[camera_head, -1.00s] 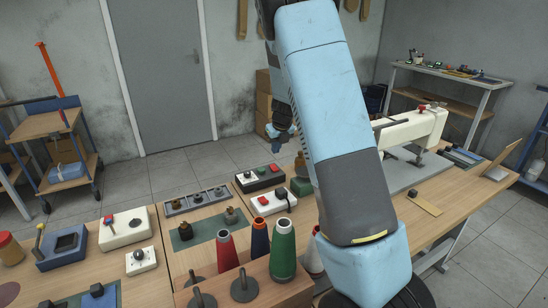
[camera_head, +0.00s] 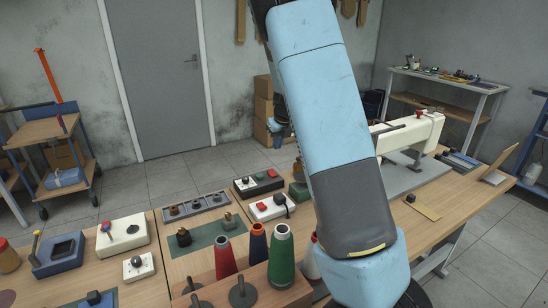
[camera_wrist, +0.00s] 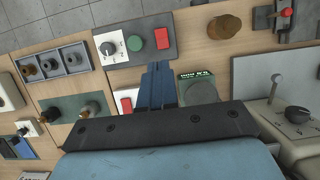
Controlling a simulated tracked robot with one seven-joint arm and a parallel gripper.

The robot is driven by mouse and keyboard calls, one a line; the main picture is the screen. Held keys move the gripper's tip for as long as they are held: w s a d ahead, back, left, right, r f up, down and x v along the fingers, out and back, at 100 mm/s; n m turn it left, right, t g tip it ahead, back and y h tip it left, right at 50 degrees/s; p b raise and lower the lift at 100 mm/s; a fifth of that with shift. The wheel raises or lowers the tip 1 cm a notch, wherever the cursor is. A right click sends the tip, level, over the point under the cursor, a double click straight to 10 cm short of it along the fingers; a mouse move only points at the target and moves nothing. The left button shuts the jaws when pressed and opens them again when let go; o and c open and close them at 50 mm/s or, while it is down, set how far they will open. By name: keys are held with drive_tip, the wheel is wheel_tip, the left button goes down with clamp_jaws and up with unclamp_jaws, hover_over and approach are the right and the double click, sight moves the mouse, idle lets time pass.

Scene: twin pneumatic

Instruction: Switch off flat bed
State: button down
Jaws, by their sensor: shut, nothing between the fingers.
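My gripper (camera_wrist: 157,72) is shut and empty in the wrist view, its dark blue fingers pointing at the bench. A white switch box with a red rocker (camera_wrist: 126,103) lies just left of the fingers, partly hidden by my gripper; it also shows in the head view (camera_head: 261,212). A cream sewing machine (camera_head: 412,133) with a flat grey bed (camera_head: 397,180) stands on the right bench. A cream body with a dial and lever (camera_wrist: 287,118) fills the right of the wrist view. No label shows which switch serves the flat bed.
A grey panel with a dial, green button and red button (camera_wrist: 135,42) lies beyond the fingers. Thread cones (camera_head: 281,250) stand at the bench front, beside my arm.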

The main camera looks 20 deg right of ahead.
drive_tip(key=shift+w+d+r, duration=0.15)
drive_tip(key=shift+w+d, duration=0.05)
drive_tip(key=shift+w, duration=0.2)
